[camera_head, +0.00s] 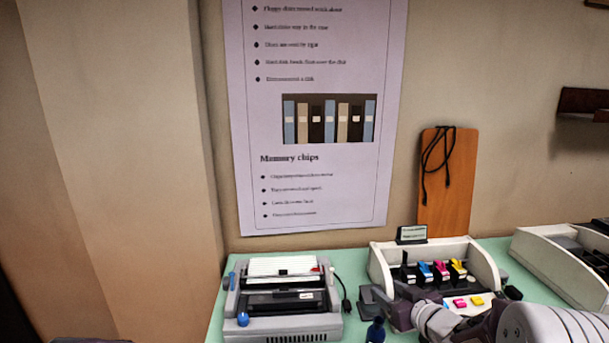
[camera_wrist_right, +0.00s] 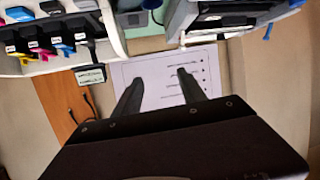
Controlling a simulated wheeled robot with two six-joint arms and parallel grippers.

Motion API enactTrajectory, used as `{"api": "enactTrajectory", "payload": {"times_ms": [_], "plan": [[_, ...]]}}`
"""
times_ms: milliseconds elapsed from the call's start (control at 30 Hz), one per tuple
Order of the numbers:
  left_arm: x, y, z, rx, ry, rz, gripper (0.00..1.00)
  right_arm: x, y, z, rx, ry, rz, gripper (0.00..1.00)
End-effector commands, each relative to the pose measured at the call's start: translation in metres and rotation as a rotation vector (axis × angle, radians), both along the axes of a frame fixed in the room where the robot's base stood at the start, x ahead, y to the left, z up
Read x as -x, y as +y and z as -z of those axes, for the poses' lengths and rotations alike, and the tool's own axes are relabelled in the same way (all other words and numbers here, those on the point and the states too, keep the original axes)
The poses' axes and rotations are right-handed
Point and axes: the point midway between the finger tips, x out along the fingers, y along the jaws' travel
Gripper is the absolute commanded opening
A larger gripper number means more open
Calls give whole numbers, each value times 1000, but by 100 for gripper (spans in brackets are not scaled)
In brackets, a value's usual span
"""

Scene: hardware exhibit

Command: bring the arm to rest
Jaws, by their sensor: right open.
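My right arm (camera_head: 545,325) comes in from the lower right of the head view. Its gripper (camera_head: 375,304) is in front of the white printer with colored cartridges, pointing left. In the right wrist view the two dark fingers of my right gripper (camera_wrist_right: 158,92) stand apart with nothing between them. The poster and bare wall show beyond them.
A white printer (camera_head: 384,262) with several colored cartridges stands on the green table (camera_head: 217,318). A grey binding-like machine (camera_head: 284,325) stands left of it, another white device (camera_head: 545,262) right. A small blue bottle-like object (camera_head: 376,331) is near the gripper. An orange board (camera_head: 448,190) leans behind.

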Motion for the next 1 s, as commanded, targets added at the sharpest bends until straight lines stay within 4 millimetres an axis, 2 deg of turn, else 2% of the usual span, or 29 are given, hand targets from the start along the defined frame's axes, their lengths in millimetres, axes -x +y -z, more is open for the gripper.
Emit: {"api": "enactTrajectory", "payload": {"times_ms": [33, 133, 167, 300, 400, 500, 633, 1000], "plan": [[0, 0, -15, 0, 0, 0, 39, 7, 19, -13, 14, 38, 13, 48], [0, 0, -27, 0, 0, 0, 39, 36, 35, -1, 45, 195, 102, 48], [0, 0, -29, 0, 0, 0, 39, 50, 37, 7, 54, 259, 132, 48], [0, 0, -34, 0, 0, 0, 39, 136, 33, 60, 76, 621, 263, 48], [0, 0, -31, 0, 0, 0, 39, 192, 28, 90, 66, 848, 322, 48], [0, 0, -31, 0, 0, 0, 39, 232, 31, 103, 60, 1011, 333, 48], [0, 0, -31, 0, 0, 0, 39, 254, 34, 106, 82, 1101, 308, 48], [0, 0, -31, 0, 0, 0, 39, 253, 33, 106, 88, 1098, 301, 48]]}}
